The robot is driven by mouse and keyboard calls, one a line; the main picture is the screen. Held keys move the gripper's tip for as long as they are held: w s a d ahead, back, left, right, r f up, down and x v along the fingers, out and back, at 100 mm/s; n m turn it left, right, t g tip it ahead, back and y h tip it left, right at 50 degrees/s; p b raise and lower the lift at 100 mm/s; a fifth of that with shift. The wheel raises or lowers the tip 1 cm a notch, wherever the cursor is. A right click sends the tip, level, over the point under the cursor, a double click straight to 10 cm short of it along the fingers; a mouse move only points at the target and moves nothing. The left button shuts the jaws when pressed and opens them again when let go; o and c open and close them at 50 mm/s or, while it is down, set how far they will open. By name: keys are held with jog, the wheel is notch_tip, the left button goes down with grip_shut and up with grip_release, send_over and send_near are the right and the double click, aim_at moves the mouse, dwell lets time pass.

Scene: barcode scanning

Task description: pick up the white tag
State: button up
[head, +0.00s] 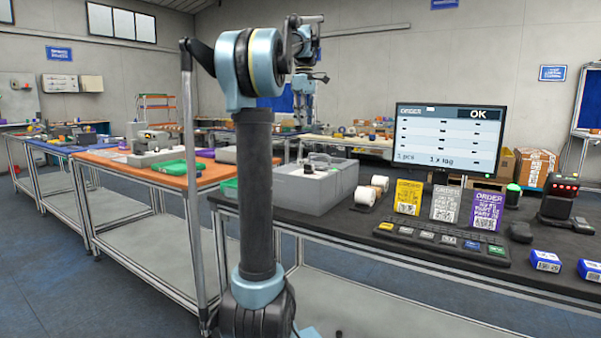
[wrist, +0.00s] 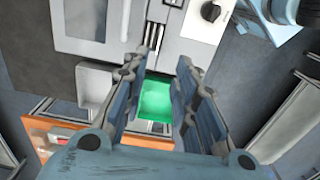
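I cannot make out a loose white tag for certain in either view. In the head view a white-grey card with printing (head: 445,203) stands upright on the dark bench, between a yellow card (head: 408,197) and a purple card (head: 487,209). My gripper (wrist: 166,66) shows in the wrist view with its two fingers well apart. Nothing is held between them. A green tray (wrist: 156,100) lies below, seen through the gap, beside a grey machine (wrist: 185,50). In the head view my arm hides part of the left bench.
The monitor (head: 448,138) reads OK and 1 x tag. A keyboard (head: 440,241), white rolls (head: 366,194) and a grey machine (head: 317,183) stand on the dark bench. Blue-and-white boxes (head: 545,261) lie at its right. An orange-topped bench (head: 150,166) stands to the left.

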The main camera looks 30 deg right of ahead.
notch_tip(320, 180, down, 15)
jog(key=shift+w+f, duration=0.1)
jog(key=shift+w, duration=0.05)
grip_shut()
dwell(0.5)
